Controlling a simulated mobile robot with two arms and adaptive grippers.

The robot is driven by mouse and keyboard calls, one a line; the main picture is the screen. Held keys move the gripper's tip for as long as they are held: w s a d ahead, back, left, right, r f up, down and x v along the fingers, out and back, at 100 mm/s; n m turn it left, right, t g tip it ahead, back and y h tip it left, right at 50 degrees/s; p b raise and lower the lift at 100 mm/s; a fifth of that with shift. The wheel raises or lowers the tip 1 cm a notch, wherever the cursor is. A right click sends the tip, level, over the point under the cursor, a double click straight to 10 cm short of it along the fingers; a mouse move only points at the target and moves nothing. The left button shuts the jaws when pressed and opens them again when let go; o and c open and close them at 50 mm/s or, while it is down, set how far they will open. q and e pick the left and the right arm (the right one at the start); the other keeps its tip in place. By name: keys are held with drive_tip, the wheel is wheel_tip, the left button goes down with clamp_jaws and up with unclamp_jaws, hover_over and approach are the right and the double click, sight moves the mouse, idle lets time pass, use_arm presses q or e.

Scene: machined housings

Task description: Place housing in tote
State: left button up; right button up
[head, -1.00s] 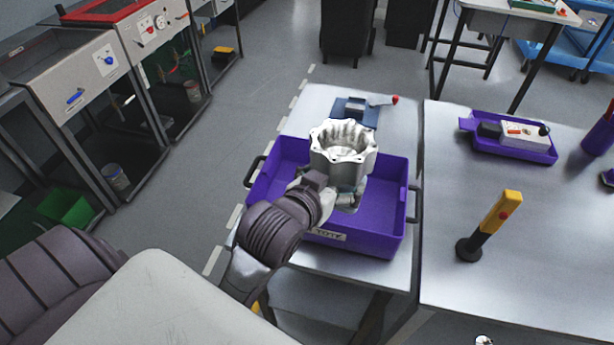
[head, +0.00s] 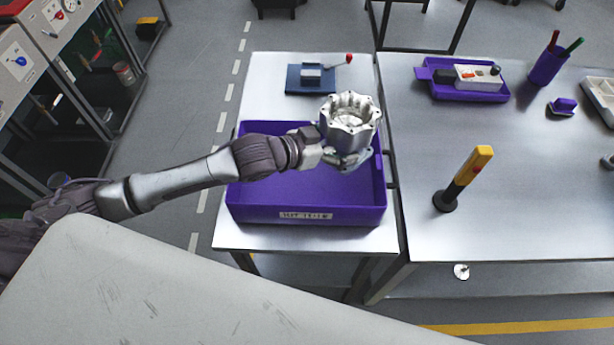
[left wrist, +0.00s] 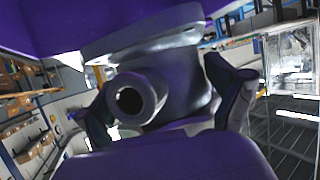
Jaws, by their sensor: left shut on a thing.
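The housing (head: 347,118) is a silvery metal casting with a scalloped, open top rim. In the head view it is upright over the right rear part of the purple tote (head: 305,214). The tote stands on a metal table and has a label on its front wall. My left gripper (head: 332,157) is shut on the housing's lower part, and the housing hides much of the fingers. In the left wrist view the housing's round port (left wrist: 136,98) faces the camera between the fingers. The gap between housing and tote floor is hard to judge. My right gripper is not in view.
A blue fixture (head: 311,78) with a red-knobbed lever stands behind the tote. On the right table are a yellow-and-black post (head: 465,179), a purple tray (head: 470,92) with a device, and a purple cup (head: 548,66). The tote's visible floor is empty.

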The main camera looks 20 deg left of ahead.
use_arm(q)
drive_tip(key=w+a+f, duration=0.2)
drive_tip(key=a, duration=0.3)
drive_tip(key=p, duration=0.1)
hover_over(314, 174)
wheel_tip(314, 174, down, 4)
drive_tip(key=shift+w+d+f, duration=0.1)
drive_tip(key=shift+w+f, duration=0.05)
drive_tip(key=shift+f, duration=0.7)
wheel_tip(314, 174, down, 4)
drive_tip(key=shift+r+p, duration=0.15)
drive_tip(key=shift+p, duration=0.35)
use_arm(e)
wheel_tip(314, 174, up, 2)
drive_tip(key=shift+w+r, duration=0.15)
use_arm(q)
drive_tip(key=shift+f, duration=0.3)
drive_tip(key=o, duration=1.5)
drive_tip(key=shift+f, duration=0.15)
drive_tip(key=shift+c, duration=0.2)
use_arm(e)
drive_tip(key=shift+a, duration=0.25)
